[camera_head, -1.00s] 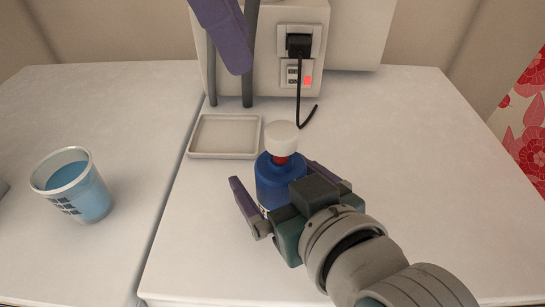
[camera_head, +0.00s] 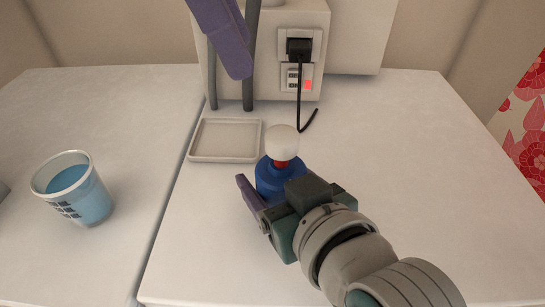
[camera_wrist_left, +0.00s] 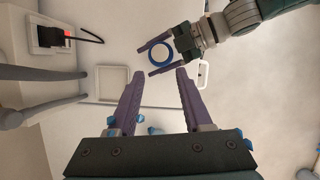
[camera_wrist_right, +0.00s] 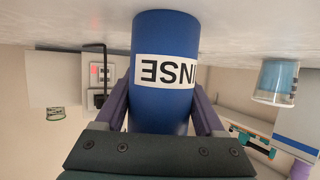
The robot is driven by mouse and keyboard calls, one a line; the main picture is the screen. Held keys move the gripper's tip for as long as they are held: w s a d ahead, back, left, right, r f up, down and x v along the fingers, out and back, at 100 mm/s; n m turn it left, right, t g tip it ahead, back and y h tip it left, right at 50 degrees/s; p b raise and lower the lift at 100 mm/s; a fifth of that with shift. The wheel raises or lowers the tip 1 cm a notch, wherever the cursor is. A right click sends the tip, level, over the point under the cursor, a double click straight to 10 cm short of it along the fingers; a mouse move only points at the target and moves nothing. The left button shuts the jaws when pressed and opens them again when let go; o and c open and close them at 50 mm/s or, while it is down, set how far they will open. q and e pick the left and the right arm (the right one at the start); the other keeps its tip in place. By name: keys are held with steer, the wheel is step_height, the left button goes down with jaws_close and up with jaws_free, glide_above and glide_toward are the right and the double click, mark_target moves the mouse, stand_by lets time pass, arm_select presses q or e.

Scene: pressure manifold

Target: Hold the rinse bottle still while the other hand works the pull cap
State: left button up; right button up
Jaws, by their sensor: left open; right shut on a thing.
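The blue rinse bottle (camera_head: 270,178) stands upright on the white counter, with a red neck and a white pull cap (camera_head: 283,141) on top. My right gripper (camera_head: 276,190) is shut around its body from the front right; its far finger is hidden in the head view. In the right wrist view the bottle (camera_wrist_right: 166,38) fills the space between the fingers, part of its label showing. My left gripper (camera_wrist_left: 160,72) is open and empty, pointing down above the counter. One purple finger of it (camera_head: 226,42) hangs at the top of the head view, clear of the cap.
A shallow white tray (camera_head: 225,157) lies behind and left of the bottle. A clear cup with blue contents (camera_head: 78,200) stands at the left. A box with a socket and black plug (camera_head: 299,47) stands behind, its cord hanging down. The counter's right side is clear.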

steer(key=c, duration=0.4)
arm_select(q)
steer(key=shift+c, duration=0.8)
steer(key=shift+a+n, duration=0.1)
steer(key=shift+n, duration=1)
steer(key=c, duration=0.3)
steer(key=n, duration=0.3)
steer(key=n+h, duration=0.1)
steer(key=shift+a+r+n, duration=0.2)
steer(key=shift+r+n, duration=0.05)
steer(key=shift+n, duration=0.05)
steer(key=c, duration=0.3)
steer(key=n, duration=0.3)
steer(key=shift+a+r+g+h, duration=0.1)
steer(key=shift+a+g+h, duration=0.1)
steer(key=shift+g+h, duration=0.1)
jaws_close()
steer(key=a+r+n+h, duration=0.1)
steer(key=n, duration=0.7)
steer(key=a+r+n+h, duration=0.1)
steer(key=n, duration=0.7)
steer(key=a+r+n+h, duration=0.1)
steer(key=a+n, duration=0.1)
steer(key=n, duration=0.6)
steer(key=shift+w+n, duration=0.3)
